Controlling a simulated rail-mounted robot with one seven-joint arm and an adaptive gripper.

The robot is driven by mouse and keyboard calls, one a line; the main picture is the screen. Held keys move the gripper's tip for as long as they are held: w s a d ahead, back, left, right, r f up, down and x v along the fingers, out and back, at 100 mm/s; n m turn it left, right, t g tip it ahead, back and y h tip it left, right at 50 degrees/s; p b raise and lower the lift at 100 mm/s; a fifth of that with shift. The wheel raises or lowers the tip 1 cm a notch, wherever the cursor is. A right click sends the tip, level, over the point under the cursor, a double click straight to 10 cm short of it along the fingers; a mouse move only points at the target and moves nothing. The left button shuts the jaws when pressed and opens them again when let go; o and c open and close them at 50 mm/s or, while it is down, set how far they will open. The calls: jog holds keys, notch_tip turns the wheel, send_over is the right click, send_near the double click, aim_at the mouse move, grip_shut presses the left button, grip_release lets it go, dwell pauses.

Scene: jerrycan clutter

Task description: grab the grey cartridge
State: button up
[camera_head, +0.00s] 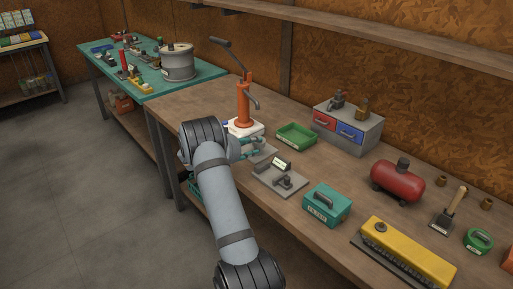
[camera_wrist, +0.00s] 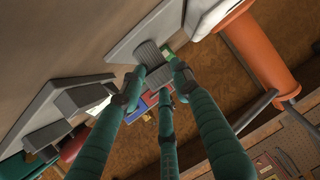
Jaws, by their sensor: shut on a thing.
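The grey cartridge (camera_wrist: 150,54) shows in the wrist view as a small, ribbed dark-grey piece between my fingertips, close to a light-grey plate (camera_wrist: 128,32). My gripper (camera_wrist: 156,82) has teal fingers and is shut on the cartridge; the fingers hide part of it. I cannot tell whether the cartridge still touches the plate. In the head view my gripper (camera_head: 255,147) is low over the bench, just right of the orange hand pump's base, and the cartridge cannot be made out there.
On the wooden bench, the orange pump (camera_head: 243,103) stands behind my gripper. A green tray (camera_head: 296,136) is to its right, a grey plate with a fitting (camera_head: 280,180) in front. A teal box (camera_head: 327,205), red tank (camera_head: 398,181) and yellow block (camera_head: 408,250) stand further right.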

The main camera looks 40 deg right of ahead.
jog(key=shift+f, duration=0.15)
jog(key=shift+c, duration=1.4)
